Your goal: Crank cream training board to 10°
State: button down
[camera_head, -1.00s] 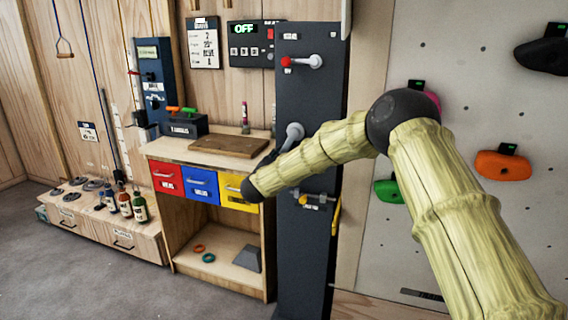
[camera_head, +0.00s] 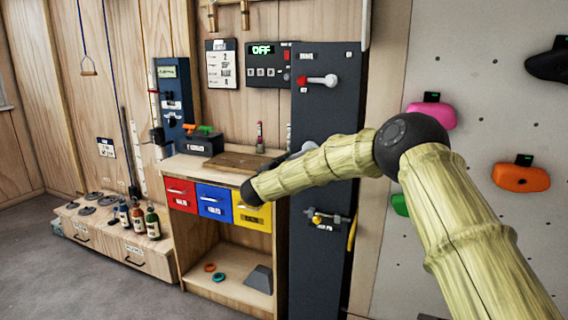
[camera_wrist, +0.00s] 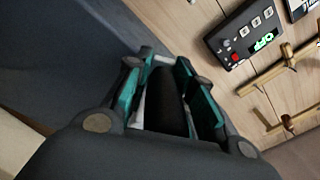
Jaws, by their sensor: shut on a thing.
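The cream training board (camera_head: 465,75) stands at the right in the head view, with coloured holds on it. The dark column (camera_head: 325,120) stands left of it. On the column are a red-knobbed lever (camera_head: 318,81) near the top, a grey crank part (camera_head: 304,147) mostly hidden by my arm, and a small brass-knobbed latch (camera_head: 328,219) lower down. In the wrist view, my gripper (camera_wrist: 167,70) has teal pads shut on a dark, rounded grip (camera_wrist: 171,100). In the head view my arm hides the gripper. No angle reading for the board is legible.
A wooden bench with red, blue and yellow drawers (camera_head: 215,201) stands close left of the column. Grey floor (camera_head: 110,285) is open at lower left.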

jog(key=shift+d+f, duration=0.1)
jog(key=shift+d, duration=0.05)
jog(key=c, duration=1.2)
grip_release()
jog(key=v, duration=1.2)
jog(key=shift+r, duration=0.25)
jog(key=shift+s, duration=0.1)
